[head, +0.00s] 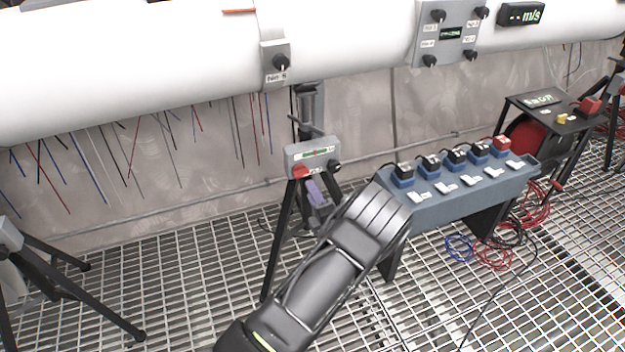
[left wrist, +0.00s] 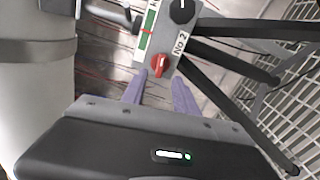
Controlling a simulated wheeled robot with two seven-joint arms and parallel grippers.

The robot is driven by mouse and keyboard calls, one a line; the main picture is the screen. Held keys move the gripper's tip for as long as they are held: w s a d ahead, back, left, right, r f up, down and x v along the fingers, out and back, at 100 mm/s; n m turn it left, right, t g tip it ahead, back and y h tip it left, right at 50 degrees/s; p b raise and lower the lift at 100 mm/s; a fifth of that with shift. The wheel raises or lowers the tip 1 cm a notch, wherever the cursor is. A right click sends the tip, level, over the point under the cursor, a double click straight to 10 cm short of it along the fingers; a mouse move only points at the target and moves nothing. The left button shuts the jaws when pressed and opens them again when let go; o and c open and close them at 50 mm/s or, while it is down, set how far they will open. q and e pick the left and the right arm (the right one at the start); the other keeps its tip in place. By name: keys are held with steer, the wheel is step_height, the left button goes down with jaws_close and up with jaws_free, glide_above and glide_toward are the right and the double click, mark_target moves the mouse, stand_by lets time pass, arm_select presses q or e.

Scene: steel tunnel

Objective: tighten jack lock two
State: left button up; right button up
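Jack two is a black tripod stand with a grey control box (head: 313,153) under the white pipe. In the left wrist view the grey box carries a "No 2" label (left wrist: 181,43), a red knob (left wrist: 160,65), a black knob (left wrist: 182,11) and a green gauge strip. In the head view the red knob (head: 299,171) sits at the box's lower left and the black knob (head: 335,167) at its lower right. My left gripper (left wrist: 161,79) is open; its purple fingers are spread, with the tips just short of the red knob. Contact cannot be told. My right gripper is not in view.
A blue bench (head: 455,190) with several switches stands right of the jack. Another tripod (head: 60,270) stands at the far left. The white pipe (head: 150,45) runs above, with a valve panel (head: 447,33). Cables (head: 495,250) lie on the grating floor.

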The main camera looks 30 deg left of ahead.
mark_target(302, 176)
arm_select(q)
steer(key=shift+b+x, duration=0.4)
steer(key=shift+x, duration=3.5)
steer(key=shift+f, duration=0.1)
jaws_close()
